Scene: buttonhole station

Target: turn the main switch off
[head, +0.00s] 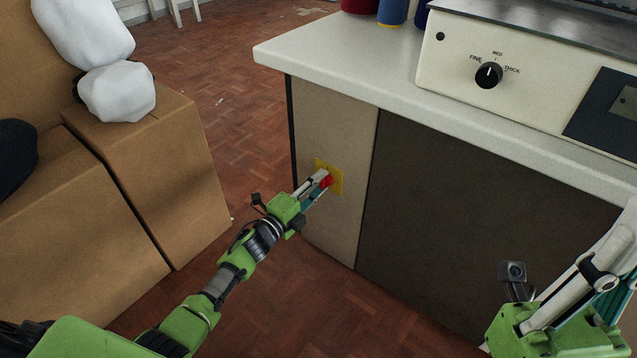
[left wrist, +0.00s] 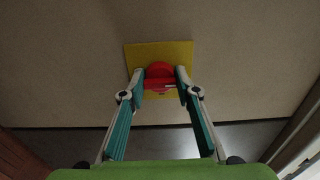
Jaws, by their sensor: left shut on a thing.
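The main switch is a red rotary knob (head: 326,182) on a yellow plate (head: 337,175), set in the beige side panel of the bench. In the left wrist view the red knob (left wrist: 159,70) shows a raised bar lying about level across the picture, on the yellow plate (left wrist: 133,52). My left gripper (left wrist: 160,82) has one fingertip at each end of this bar and is shut on it. In the head view my left gripper (head: 322,180) reaches the plate from the lower left and partly covers the knob. My right gripper (head: 598,275) is at the lower right, its fingertips not clearly seen.
A pale worktop (head: 390,95) overhangs the panel. On it stands a cream machine (head: 530,95) with a black FINE/MED/THICK dial (head: 488,75), and thread spools (head: 392,12) at the back. Cardboard boxes (head: 165,165) with white bundles stand left. Parquet floor (head: 240,100) lies between.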

